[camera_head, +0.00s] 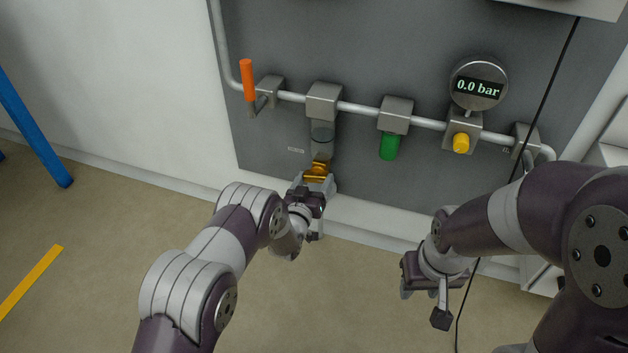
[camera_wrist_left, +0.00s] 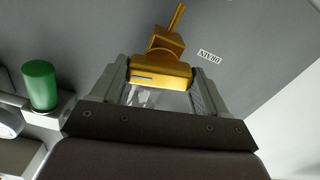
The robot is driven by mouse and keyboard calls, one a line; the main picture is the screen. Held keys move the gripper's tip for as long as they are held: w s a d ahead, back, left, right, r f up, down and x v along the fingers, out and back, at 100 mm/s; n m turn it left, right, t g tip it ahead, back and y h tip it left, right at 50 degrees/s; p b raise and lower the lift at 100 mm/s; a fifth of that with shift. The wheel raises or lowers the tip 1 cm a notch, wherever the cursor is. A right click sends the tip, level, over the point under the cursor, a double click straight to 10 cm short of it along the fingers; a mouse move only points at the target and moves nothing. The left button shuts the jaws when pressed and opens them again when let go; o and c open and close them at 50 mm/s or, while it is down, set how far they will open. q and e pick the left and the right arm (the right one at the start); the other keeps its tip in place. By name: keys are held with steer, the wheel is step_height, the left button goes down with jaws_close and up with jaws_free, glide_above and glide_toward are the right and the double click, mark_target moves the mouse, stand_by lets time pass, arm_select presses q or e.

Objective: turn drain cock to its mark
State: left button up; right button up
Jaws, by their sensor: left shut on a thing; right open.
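The drain cock is a yellow-brass piece (camera_head: 318,168) under the clear bowl (camera_head: 322,133) that hangs from the pipe. In the left wrist view the brass cock (camera_wrist_left: 162,70) sits between my left gripper's fingers (camera_wrist_left: 157,90), with a thin brass stem pointing up and a small light line on its near face. My left gripper (camera_head: 316,182) is shut on the cock from below. My right gripper (camera_head: 424,296) is open and empty, low and away from the panel. I cannot make out the mark that the cock turns to.
On the pipe are an orange-handled lever (camera_head: 247,80), a green cylinder (camera_head: 389,147), a yellow knob (camera_head: 461,143) and a gauge (camera_head: 478,84) reading 0.0 bar. A small label (camera_wrist_left: 210,57) is on the panel. A black cable hangs near my right arm.

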arm_select(q)
steer(key=n, duration=0.2)
steer(key=n+p, duration=0.1)
steer(key=n, duration=0.1)
steer(key=shift+w+r+n, duration=0.1)
steer(key=shift+r+n, duration=0.1)
steer(key=shift+n, duration=0.1)
steer(key=n, duration=0.3)
steer(key=shift+n+p, duration=0.3)
steer(key=shift+n, duration=0.1)
steer(key=n, duration=0.3)
steer(key=shift+n+p, duration=0.45)
steer(key=shift+n, duration=1.55)
steer(key=shift+w+r, duration=0.1)
